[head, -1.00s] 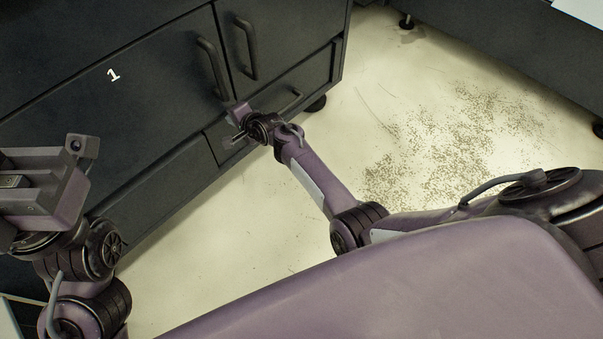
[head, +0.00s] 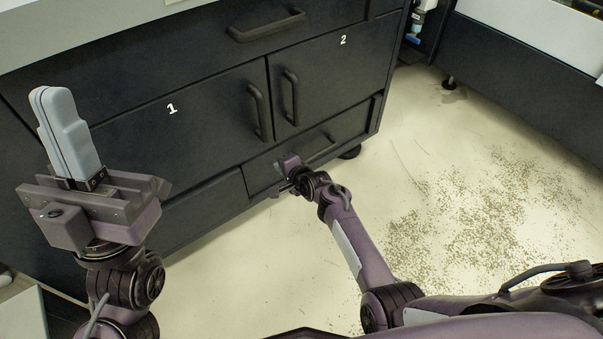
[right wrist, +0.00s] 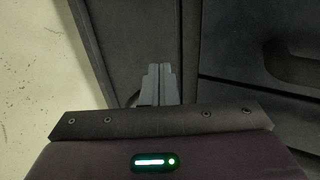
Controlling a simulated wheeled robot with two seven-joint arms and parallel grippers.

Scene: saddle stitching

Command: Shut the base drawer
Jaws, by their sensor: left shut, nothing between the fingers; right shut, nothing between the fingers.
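The base drawer (head: 345,130) is the low dark front with a bar handle, under the door marked 2, at the right end of the cabinet. It looks about level with the fronts around it; a small gap cannot be ruled out. My right gripper (head: 282,168) is shut and empty at the left part of this drawer front; contact cannot be told. In the right wrist view its closed fingers (right wrist: 160,72) point at dark cabinet panels. My left gripper (head: 66,125) is shut and empty, fingers up, in front of the cabinet's left part, away from the drawer.
The dark cabinet (head: 205,135) has doors marked 1 and 2 with upright handles and a wide drawer above (head: 222,50). The pale floor (head: 260,260) is open to the right, with scattered dark specks. Another dark unit (head: 520,70) stands at the far right.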

